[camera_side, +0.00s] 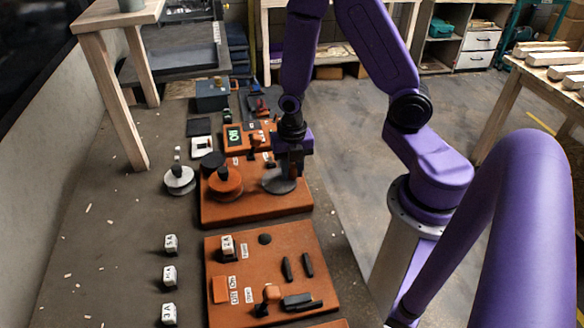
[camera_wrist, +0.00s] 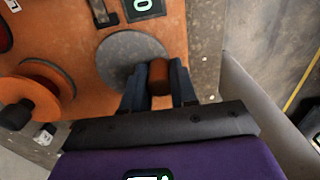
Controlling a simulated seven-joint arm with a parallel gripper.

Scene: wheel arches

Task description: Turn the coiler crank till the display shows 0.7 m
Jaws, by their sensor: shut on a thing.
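The coiler crank is a grey disc (camera_side: 277,186) on the orange board, with an upright orange-brown handle knob (camera_wrist: 158,75) near its edge. The disc shows in the wrist view (camera_wrist: 122,52) too. My gripper (camera_wrist: 158,84) is shut on the knob, one dark finger on each side. In the side view my gripper (camera_side: 288,168) is over the disc and hides the knob. A lit display (camera_side: 234,137) with green digits stands behind; its reading is too small to tell. In the wrist view a display (camera_wrist: 142,5) is cut off by the top edge, with a 0 visible.
An orange reel (camera_side: 225,183) stands left of the disc on the same orange board (camera_side: 255,209). A white reel (camera_side: 180,181) is farther left. A second orange board (camera_side: 265,265) with small parts lies in front. Several white labelled blocks (camera_side: 169,276) stand to its left.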

